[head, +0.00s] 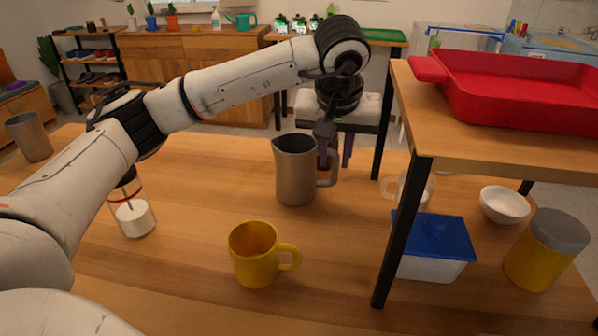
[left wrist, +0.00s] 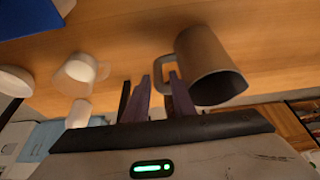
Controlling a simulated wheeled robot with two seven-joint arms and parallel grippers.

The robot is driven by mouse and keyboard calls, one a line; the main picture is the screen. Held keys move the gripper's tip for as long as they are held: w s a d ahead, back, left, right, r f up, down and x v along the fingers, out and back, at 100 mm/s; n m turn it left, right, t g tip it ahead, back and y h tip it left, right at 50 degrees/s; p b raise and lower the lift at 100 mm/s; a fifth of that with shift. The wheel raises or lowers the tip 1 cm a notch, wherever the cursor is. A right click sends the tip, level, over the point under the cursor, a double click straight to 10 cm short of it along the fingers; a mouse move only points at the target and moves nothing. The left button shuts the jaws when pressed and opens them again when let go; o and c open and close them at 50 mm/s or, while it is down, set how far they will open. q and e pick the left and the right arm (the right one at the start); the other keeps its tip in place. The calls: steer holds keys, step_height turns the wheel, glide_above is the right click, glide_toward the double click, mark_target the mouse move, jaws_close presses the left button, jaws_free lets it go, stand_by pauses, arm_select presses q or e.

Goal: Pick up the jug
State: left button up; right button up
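The jug (head: 294,178) is grey, metallic and upright on the wooden table, with its handle on the right side. My left gripper (head: 326,158) points down at the handle from above and behind. In the left wrist view the jug (left wrist: 208,62) shows its dark open mouth. There the two fingers of my left gripper (left wrist: 159,88) stand apart with a gap between them, and the handle reaches into that gap. I cannot tell whether a finger touches the handle. My right gripper is in neither view.
A yellow mug (head: 253,262) stands in front of the jug, and a glass dispenser (head: 133,216) stands front left. A raised shelf with a red tray (head: 520,92) is at right. Below it are a glass mug (head: 412,190), a blue-lidded box (head: 434,240), a white bowl (head: 503,205) and a yellow jar (head: 541,258).

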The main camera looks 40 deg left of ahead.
arm_select(q)
steer(key=x, duration=0.4)
steer(key=shift+w+d+f, duration=0.1)
steer(key=shift+w+f, duration=0.05)
steer(key=shift+f, duration=0.25)
jaws_close()
steer(key=shift+r, duration=0.15)
stand_by(0.8)
